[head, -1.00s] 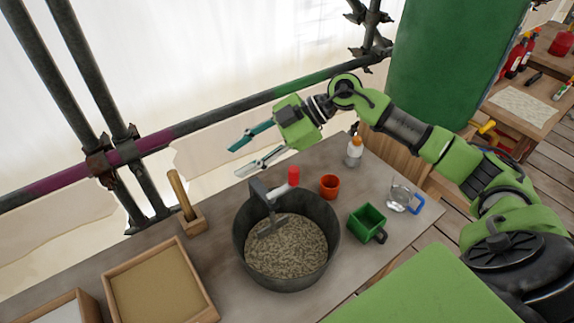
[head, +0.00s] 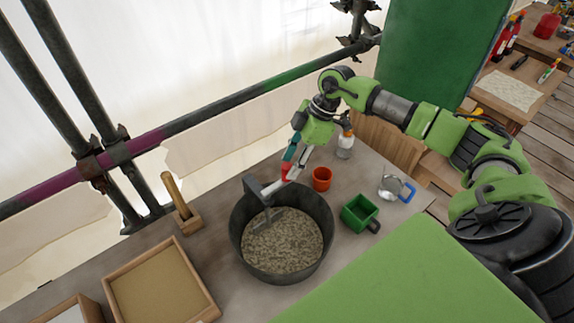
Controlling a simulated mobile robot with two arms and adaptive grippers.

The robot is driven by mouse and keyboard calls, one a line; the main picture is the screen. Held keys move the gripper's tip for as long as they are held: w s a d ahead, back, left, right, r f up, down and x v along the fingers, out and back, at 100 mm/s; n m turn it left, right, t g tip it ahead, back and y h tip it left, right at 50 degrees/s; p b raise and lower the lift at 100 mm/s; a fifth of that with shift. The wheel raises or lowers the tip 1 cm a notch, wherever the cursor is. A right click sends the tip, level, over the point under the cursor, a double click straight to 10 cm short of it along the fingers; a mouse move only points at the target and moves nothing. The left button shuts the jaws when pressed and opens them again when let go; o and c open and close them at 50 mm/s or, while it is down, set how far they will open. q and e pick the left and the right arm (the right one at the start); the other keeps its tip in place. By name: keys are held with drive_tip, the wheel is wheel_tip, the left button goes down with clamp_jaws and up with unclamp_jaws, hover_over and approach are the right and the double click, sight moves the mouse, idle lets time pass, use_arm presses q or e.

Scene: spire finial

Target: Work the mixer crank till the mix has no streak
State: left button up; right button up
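The mixer is a dark round tub (head: 237,238) on the bench, holding a speckled grey-beige mix (head: 284,246). A dark bracket and paddle (head: 264,217) reach from the rim into the mix. The pale crank arm (head: 273,188) ends in an upright red handle (head: 286,173) above the far rim. My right gripper (head: 291,168) is at the red handle, with its teal and grey fingers beside it. The fingers partly hide the handle, and I cannot tell whether they press on it. Distinct streaks cannot be made out in the mix. My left gripper is not in view.
An orange cup (head: 321,178), a white bottle (head: 345,146), a green box-shaped cup (head: 359,213) and a clear jug with blue handle (head: 397,188) stand right of the tub. A wooden tray (head: 163,285) and a wooden-handled tool (head: 182,207) are left. Scaffold poles (head: 225,109) run behind.

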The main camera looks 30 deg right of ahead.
drive_tip(key=shift+p+x, duration=0.3)
drive_tip(key=shift+x, duration=1.4)
clamp_jaws()
drive_tip(key=shift+w, duration=0.1)
